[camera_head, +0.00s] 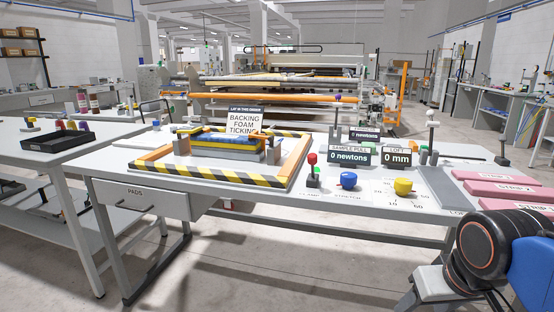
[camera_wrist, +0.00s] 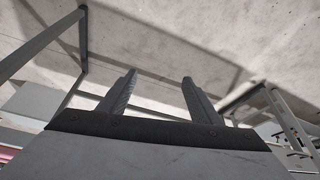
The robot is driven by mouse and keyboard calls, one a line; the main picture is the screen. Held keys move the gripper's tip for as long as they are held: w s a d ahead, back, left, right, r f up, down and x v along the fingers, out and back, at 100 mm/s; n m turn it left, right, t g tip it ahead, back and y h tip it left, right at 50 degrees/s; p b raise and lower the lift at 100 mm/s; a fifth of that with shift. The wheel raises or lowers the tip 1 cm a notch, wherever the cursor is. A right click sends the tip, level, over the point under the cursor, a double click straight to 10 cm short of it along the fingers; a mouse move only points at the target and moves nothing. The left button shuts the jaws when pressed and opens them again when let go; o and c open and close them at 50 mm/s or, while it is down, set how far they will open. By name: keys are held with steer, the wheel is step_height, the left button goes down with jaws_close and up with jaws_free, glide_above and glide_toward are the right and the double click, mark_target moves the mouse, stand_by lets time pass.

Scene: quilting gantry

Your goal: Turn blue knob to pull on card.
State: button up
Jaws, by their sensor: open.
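The blue knob (camera_head: 348,180) stands on the front part of the white table in the head view, between a red-topped lever (camera_head: 312,168) and a yellow knob (camera_head: 402,187). A card (camera_head: 244,123) reading BACKING FOAM TICKING stands upright behind the striped frame. A sample pull display (camera_head: 349,156) reads 0 newtons. My gripper (camera_wrist: 158,85) shows in the wrist view with its two fingers apart and nothing between them. Bare floor lies beyond the fingers. The knob is not visible in the wrist view, and the fingers are not visible in the head view.
A yellow-and-black striped frame (camera_head: 222,178) surrounds a blue layered piece (camera_head: 228,141). A loft display (camera_head: 397,158) reads 0 mm. Pink strips (camera_head: 503,188) lie at the table's right. A drawer marked PADS (camera_head: 146,197) hangs under the left side. Part of my arm is at lower right.

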steer(key=f, duration=0.1)
steer(key=s+f, duration=0.1)
steer(key=shift+s+d+f, duration=0.1)
steer(key=shift+s+f, duration=0.1)
steer(key=shift+f, duration=0.15)
stand_by(0.9)
